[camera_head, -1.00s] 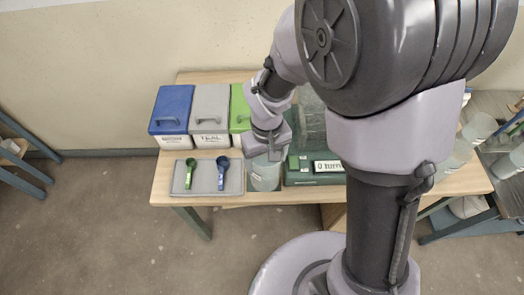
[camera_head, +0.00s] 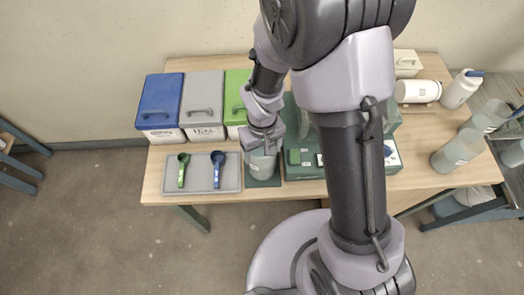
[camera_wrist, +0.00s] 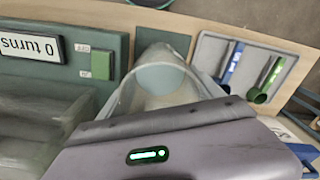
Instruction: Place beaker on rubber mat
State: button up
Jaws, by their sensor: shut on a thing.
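The beaker (camera_head: 262,166) is a clear, pale vessel, upright over the dark green rubber mat (camera_head: 263,183), between the grey tray and the green machine. My gripper (camera_head: 264,142) is shut on the beaker, coming from above and behind. In the wrist view the beaker (camera_wrist: 152,84) extends out from the jaws, and part of the mat (camera_wrist: 170,39) shows past it. The fingertips are largely hidden. I cannot tell whether the beaker's base touches the mat.
A grey tray (camera_head: 201,185) with a green scoop (camera_head: 182,172) and a blue scoop (camera_head: 218,171) lies left. Blue, grey and green lidded bins stand behind. The green machine (camera_head: 303,170) with a "0 turns" display (camera_wrist: 31,45) is close right. Bottles and another beaker (camera_head: 457,151) stand farther right.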

jog(key=o, duration=2.1)
jog(key=shift+f, duration=0.1)
notch_tip(320, 180, up, 22)
jog(key=s+d+m+t+p, duration=0.1)
jog(key=d+m+t+p, duration=0.1)
jog(key=d+m+p, duration=0.15)
jog(key=s+d+r+m+t, duration=0.1)
jog(key=s+r, duration=0.2)
jog(key=s+d+r+m+t+y, duration=0.1)
jog(key=s+r+m, duration=0.1)
jog(key=s+r, duration=0.2)
jog(key=s+d+r+m+t+y, duration=0.1)
jog(key=s+r+m, duration=0.1)
jog(key=s+r, duration=0.1)
jog(key=shift+s+d+r+t+p, duration=0.2)
jog(key=shift+r+t+p, duration=0.2)
jog(key=shift+r, duration=0.15)
jog(key=shift+f, duration=0.1)
